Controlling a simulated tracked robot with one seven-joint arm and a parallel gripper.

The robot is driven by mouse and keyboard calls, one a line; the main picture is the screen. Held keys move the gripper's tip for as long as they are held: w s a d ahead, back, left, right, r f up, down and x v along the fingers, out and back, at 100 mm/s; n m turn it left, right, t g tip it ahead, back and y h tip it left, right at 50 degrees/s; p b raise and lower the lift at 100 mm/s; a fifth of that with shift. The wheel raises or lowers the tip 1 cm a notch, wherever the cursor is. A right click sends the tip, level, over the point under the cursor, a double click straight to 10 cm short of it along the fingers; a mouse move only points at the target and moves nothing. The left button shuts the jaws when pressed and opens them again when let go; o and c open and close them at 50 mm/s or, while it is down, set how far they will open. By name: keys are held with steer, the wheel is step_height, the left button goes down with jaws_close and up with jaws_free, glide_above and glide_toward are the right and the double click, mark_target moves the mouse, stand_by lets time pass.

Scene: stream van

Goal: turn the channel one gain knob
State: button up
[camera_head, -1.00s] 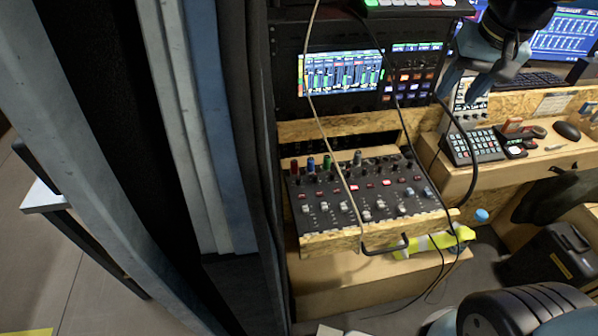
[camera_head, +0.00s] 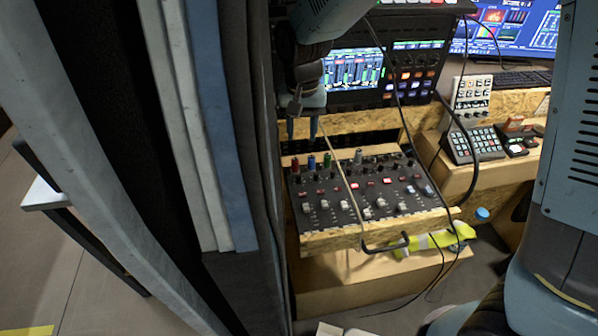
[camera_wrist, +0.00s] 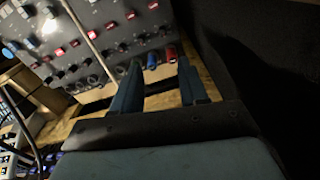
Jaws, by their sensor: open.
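The audio mixer (camera_head: 350,195) is a dark console on a pull-out wooden tray below the rack. I take the red one as the channel one gain knob, but no label is readable. My gripper (camera_head: 302,134) points down, open and empty, above and behind the red and blue knobs. In the wrist view the red knob (camera_wrist: 172,53) and blue knob (camera_wrist: 152,60) show beyond and between the blue fingers, apart from them.
A thin cable (camera_head: 343,165) hangs across the mixer. A dark curtain (camera_head: 255,150) stands close on the left. A rack screen (camera_head: 355,70) is behind my gripper, and a keypad (camera_head: 472,146) sits on the right-hand desk.

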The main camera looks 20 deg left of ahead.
mark_target(299, 176)
steer(key=f, duration=1.4)
steer(key=shift+s+a+f, duration=0.15)
steer(key=shift+a+f, duration=0.05)
steer(key=shift+a, duration=0.05)
steer(key=shift+c, duration=0.2)
jaws_close()
